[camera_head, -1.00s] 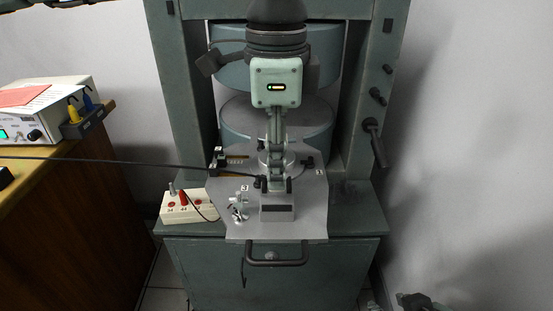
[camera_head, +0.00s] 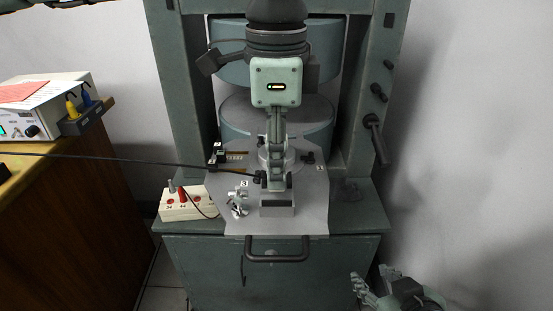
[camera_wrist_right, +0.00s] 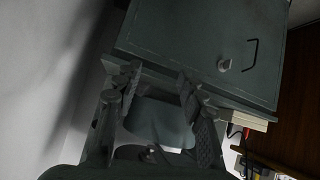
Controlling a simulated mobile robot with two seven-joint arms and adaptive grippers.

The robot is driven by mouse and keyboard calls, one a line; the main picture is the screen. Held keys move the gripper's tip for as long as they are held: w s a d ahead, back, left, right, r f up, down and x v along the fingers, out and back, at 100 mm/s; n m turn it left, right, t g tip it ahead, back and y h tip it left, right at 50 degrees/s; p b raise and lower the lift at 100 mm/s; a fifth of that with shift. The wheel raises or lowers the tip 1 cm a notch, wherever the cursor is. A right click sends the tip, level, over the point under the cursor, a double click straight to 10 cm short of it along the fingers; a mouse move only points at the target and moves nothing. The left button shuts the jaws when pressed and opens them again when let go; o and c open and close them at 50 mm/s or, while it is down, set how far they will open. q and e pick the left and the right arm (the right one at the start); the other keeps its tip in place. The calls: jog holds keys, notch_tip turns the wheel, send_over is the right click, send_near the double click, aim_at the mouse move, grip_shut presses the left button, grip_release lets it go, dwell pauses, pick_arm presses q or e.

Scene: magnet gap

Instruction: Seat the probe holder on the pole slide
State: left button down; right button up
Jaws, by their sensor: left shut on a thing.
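My left gripper (camera_head: 276,184) comes down over the grey plate (camera_head: 310,210) in front of the round magnet pole. It is shut on a small dark piece with a black knob (camera_head: 260,177) at its left, which I take for the probe holder; the fingers hide most of it. A black cable runs from it to the left. A grey block with a dark recess (camera_head: 277,210) is just in front of the fingertips. I cannot tell for sure which part is the pole slide, nor whether the holder touches it. My right gripper (camera_head: 371,283) is open, low at the right, beside the cabinet.
A white terminal box (camera_head: 187,204) with a red plug stands left of the plate. Small metal fittings (camera_head: 238,203) sit on the plate's left. Crank (camera_head: 374,136) on the right post.

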pick_arm(q)
jog(key=shift+f, duration=0.15)
jog(key=shift+f+b, duration=0.1)
jog(key=shift+b, duration=0.2)
jog(key=shift+f, duration=0.15)
jog(key=shift+f+b, duration=0.3)
jog(key=shift+b, duration=0.25)
pick_arm(e)
jog(key=w+a+r+t+y, duration=0.2)
jog(key=w+a+r+t, duration=0.1)
jog(key=a+r, duration=0.3)
jog(key=shift+w+r+n+t, duration=0.15)
jog(key=shift+r+n+t, duration=0.15)
jog(key=shift+r+t, duration=0.35)
pick_arm(q)
jog(key=shift+f+b, duration=0.2)
jog(key=shift+b, duration=0.15)
pick_arm(e)
jog(key=shift+d+f, duration=0.1)
jog(key=shift+f, duration=0.35)
pick_arm(q)
jog(key=c, duration=1.2)
grip_release()
jog(key=shift+o, duration=0.2)
